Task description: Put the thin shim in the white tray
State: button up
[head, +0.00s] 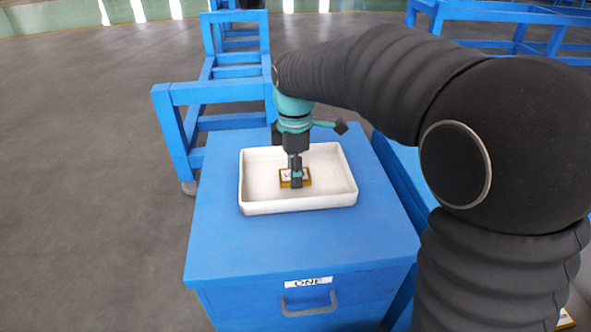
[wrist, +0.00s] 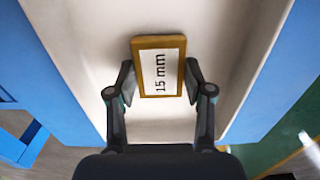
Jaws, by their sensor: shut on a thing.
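A small yellow-brown block (wrist: 159,42) with a white label reading "15 mm" sits between the two fingers of my gripper (wrist: 159,90) in the wrist view. The fingers are shut on its left and right sides. In the head view my gripper (head: 296,181) points down over the white tray (head: 300,204), and the labelled block (head: 283,183) shows at its fingertips, inside the tray's outline. I cannot tell whether the block touches the tray floor. No other shim shows in the tray.
The tray stands on a blue cabinet (head: 215,246) with a drawer labelled "ONE" (head: 308,281) and a grey handle. A blue frame cart (head: 215,95) stands behind on the left. Another blue surface is close at the right. Grey floor is free at the left.

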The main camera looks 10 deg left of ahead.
jog(key=shift+f, duration=0.15)
jog(key=o, duration=1.2)
jog(key=shift+o, duration=0.2)
notch_tip(320, 180, up, 12)
jog(key=p, duration=0.1)
jog(key=shift+d+r, duration=0.1)
jog(key=shift+r, duration=0.1)
